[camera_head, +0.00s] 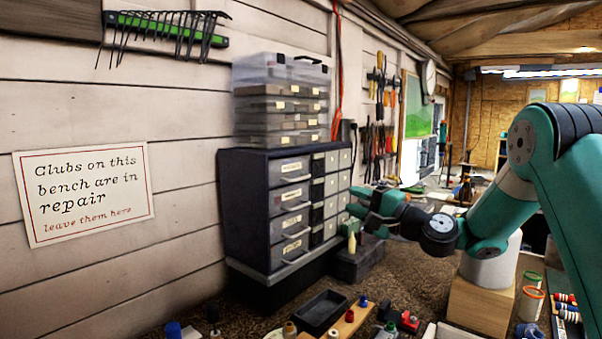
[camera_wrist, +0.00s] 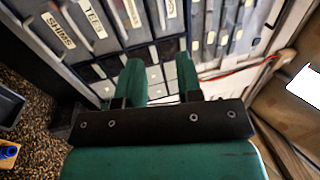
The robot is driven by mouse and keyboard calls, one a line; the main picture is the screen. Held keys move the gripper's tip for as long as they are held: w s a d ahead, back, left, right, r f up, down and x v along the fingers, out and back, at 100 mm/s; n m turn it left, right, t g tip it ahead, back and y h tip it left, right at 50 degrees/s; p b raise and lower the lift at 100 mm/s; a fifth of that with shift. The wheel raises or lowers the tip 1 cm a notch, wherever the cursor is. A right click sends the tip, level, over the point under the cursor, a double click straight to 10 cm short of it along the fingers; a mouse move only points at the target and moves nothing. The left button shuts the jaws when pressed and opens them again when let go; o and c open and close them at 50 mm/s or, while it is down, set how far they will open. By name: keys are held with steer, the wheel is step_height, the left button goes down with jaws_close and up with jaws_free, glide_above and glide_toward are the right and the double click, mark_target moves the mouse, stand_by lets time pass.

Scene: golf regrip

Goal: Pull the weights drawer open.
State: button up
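The dark drawer cabinet (camera_head: 235,200) stands on the bench against the wall. Its left column has several wide, labelled drawers with pull handles, and all look shut. In the wrist view the cabinet face (camera_wrist: 110,45) is tilted, with labels that seem to read "SHIMS" (camera_wrist: 58,30) and "TEES" (camera_wrist: 95,18). I cannot make out surely which drawer is labelled weights. My gripper (camera_head: 355,214) is at the cabinet's right side in the head view. In the wrist view its two green fingers (camera_wrist: 158,78) are apart with nothing held between them, facing the small drawers.
Clear organizer cases (camera_head: 282,95) sit on top of the cabinet. A small cream bottle (camera_head: 352,243) and a dark box (camera_head: 358,262) stand beside it. A black tray (camera_head: 320,311) and small coloured parts lie on the bench in front.

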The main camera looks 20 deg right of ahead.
mark_target(301, 178)
steer(key=p+x, duration=0.8)
steer(key=x, duration=0.7)
steer(key=shift+s+a, duration=0.1)
steer(key=shift+a, duration=0.05)
steer(key=shift+w+a+p, duration=0.3)
steer(key=shift+w+p, duration=0.1)
steer(key=shift+w, duration=0.1)
jaws_close()
